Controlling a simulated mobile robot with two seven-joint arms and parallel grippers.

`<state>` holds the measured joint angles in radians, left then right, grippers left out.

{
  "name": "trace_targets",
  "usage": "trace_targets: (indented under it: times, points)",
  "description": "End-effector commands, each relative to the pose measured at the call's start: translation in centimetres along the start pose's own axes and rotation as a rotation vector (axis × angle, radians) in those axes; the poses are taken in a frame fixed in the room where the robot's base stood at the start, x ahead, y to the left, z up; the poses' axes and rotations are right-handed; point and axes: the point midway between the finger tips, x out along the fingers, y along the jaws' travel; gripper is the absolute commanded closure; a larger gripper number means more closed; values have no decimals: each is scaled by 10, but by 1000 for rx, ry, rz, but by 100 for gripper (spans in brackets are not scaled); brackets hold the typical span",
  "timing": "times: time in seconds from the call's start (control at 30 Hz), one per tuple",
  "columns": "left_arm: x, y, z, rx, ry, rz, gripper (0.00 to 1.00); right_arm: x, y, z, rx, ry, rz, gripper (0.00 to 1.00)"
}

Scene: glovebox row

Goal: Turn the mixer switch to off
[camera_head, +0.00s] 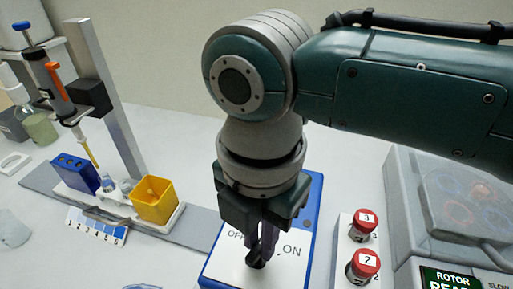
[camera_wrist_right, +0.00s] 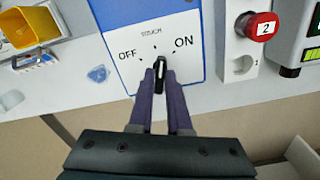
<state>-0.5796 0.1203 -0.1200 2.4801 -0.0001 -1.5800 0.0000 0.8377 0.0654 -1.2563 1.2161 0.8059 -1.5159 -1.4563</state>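The mixer switch is a black knob with a white mark (camera_wrist_right: 160,72) on a white panel in a blue frame (camera_wrist_right: 148,12). The panel reads OFF at left and ON at right in the right wrist view. The knob points roughly upward, between the two words. In the head view the panel (camera_head: 225,262) is partly covered by my right gripper (camera_head: 258,257). The purple fingers of my right gripper (camera_wrist_right: 160,76) lie close on both sides of the knob and look shut on it. My left gripper is in neither view.
Right of the panel stand red knobs labelled 3 (camera_head: 364,222) and 2 (camera_head: 363,264), then a grey machine with a ROTOR display (camera_head: 448,279). At left are a yellow cup (camera_head: 157,200), a blue rack (camera_head: 76,174) and a pipette stand (camera_head: 112,100).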

Motion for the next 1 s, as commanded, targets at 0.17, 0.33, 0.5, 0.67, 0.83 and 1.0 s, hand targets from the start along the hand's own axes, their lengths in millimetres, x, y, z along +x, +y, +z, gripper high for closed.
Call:
trace_targets:
  times: [0.17,0.33,0.5,0.67,0.83,1.0]
  points:
    - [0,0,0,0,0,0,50,0,0,0,0,0,1,63]
    - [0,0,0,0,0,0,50,0,0,0,1,0,1,55]
    - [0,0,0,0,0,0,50,-2,0,0,1,0,1,55]
    - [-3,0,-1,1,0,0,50,-22,1,1,0,-2,5,55]
    - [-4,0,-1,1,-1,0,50,-57,1,1,-1,-2,5,55]
    - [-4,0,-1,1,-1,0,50,-86,1,0,0,-1,4,55]
